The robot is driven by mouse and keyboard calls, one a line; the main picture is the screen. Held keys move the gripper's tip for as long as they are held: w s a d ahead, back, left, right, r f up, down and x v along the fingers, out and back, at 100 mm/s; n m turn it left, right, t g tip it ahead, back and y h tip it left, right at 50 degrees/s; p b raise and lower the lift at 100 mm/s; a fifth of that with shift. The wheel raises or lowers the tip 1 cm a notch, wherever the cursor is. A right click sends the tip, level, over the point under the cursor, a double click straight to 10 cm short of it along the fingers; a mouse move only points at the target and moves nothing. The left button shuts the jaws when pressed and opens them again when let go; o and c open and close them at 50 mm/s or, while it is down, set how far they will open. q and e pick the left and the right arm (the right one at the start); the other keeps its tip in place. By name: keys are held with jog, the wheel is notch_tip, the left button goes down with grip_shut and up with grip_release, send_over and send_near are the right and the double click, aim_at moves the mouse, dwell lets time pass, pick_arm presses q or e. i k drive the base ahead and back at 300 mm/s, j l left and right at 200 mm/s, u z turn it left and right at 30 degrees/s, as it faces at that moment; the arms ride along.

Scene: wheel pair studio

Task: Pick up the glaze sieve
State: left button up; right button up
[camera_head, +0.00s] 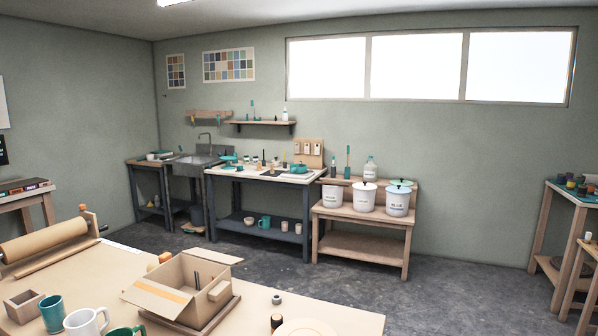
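I cannot make out the glaze sieve for certain. A teal round item (401,184) lies on top of the right-hand white bucket (398,203) on the wooden bench at the back; it is too small to tell whether it is a sieve or a lid. Other small teal items (300,168) sit on the grey-legged table left of the bench. Neither of my grippers is in view.
A large worktable (290,309) fills the front left, with an open cardboard box (190,283), a paper roll (45,240) and mugs (86,322). A sink (196,163) stands at the back left. Grey floor (462,289) is clear between the worktable and the right-hand table.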

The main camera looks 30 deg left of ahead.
aim_at(297, 169)
jog(key=i+l+z, duration=0.2)
jog(key=i+l, duration=0.4)
jog(key=i+l+z, duration=0.25)
jog(key=i+l, duration=0.3)
jog(key=i, duration=0.15)
jog(key=i+j+u, duration=0.1)
jog(key=i+u, duration=0.3)
jog(key=i, duration=0.45)
jog(key=i+l+u, duration=0.2)
jog(key=i+u, duration=0.25)
jog(key=i, duration=0.45)
jog(key=i+j+u, duration=0.15)
jog(key=i+u, duration=0.25)
jog(key=i, duration=0.3)
jog(key=i+u, duration=0.35)
jog(key=i, duration=0.3)
jog(key=i+l+u, duration=0.4)
jog(key=i, duration=0.25)
jog(key=j, duration=0.1)
